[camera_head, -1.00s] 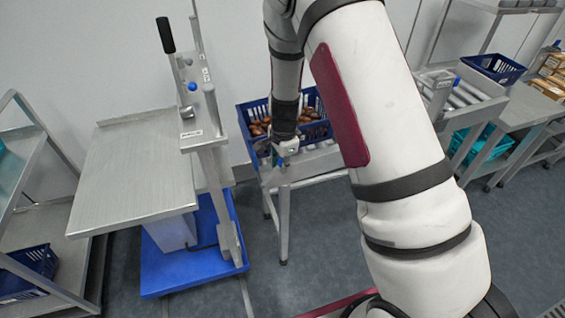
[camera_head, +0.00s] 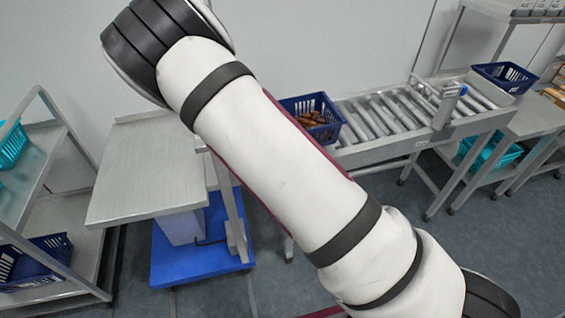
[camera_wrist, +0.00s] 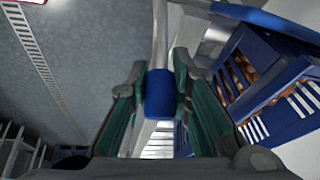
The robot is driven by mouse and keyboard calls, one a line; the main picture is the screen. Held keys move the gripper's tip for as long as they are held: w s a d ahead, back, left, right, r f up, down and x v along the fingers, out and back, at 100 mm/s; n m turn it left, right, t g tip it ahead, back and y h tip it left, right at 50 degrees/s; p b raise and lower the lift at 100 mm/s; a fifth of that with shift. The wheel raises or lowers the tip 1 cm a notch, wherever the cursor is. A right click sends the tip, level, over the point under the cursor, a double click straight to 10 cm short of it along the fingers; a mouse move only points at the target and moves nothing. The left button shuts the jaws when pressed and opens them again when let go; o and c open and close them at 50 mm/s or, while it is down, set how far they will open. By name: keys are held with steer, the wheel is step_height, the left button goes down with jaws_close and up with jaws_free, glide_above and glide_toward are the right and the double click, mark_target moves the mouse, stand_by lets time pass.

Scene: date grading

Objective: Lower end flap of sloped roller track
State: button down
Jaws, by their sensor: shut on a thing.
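In the wrist view my gripper (camera_wrist: 160,98) is closed around a blue grip (camera_wrist: 160,92) on a pale metal rod (camera_wrist: 160,35). A finger lies on each side of the grip. The sloped roller track (camera_head: 395,112) runs to the right in the head view. My own arm covers its left end, so I cannot make out the end flap or its angle. A blue crate (camera_head: 330,128) with brown dates (camera_head: 311,118) sits at the track's left part. The crate also shows at the right of the wrist view (camera_wrist: 240,100). My gripper is out of sight in the head view.
A steel table (camera_head: 150,190) stands left over a blue base (camera_head: 195,265). A shelf cart with a blue crate (camera_head: 35,262) is at far left. A blue knob (camera_head: 463,90) stands on the track's right part. Another blue crate (camera_head: 505,76) is farther right.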

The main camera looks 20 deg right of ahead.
steer(key=shift+s+a+f, duration=0.1)
steer(key=shift+a, duration=0.1)
steer(key=c, duration=1.4)
jaws_free()
steer(key=shift+r, duration=0.2)
steer(key=v, duration=1.1)
steer(key=shift+a+r, duration=0.1)
steer(key=shift+r, duration=0.3)
